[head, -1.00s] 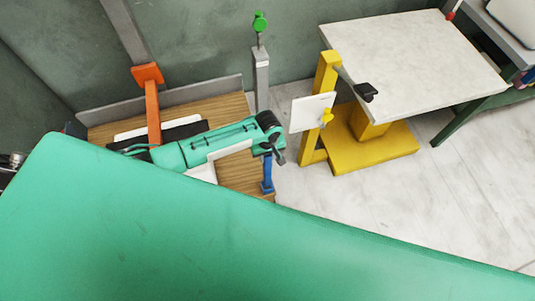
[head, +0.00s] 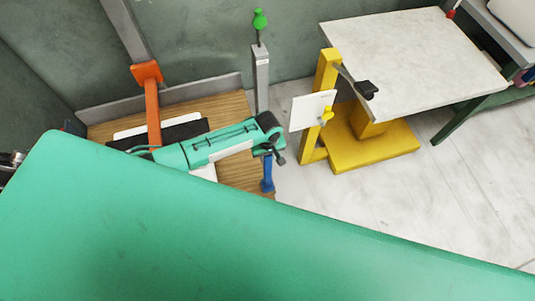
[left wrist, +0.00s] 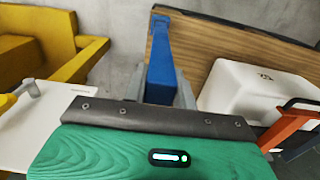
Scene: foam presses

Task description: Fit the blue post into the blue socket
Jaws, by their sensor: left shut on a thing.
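My left gripper (head: 270,150) is at the right end of the green arm, near the right edge of a wooden tabletop. It is shut on the blue post (head: 267,174), which extends below the fingers in the head view. In the left wrist view the post (left wrist: 161,62) stands out between the grey fingers (left wrist: 160,92), with a wider piece at its far end. That end appears close to the wood's edge; whether it touches anything cannot be told. I cannot make out a separate blue socket. My right gripper is not in view.
An orange press (head: 152,106) stands on the wooden tabletop (head: 236,108), with a white block (left wrist: 258,88) nearby. A grey post with a green knob (head: 260,20) rises behind. A yellow stand (head: 372,150) and pale table (head: 420,60) are right. A large green surface covers the lower head view.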

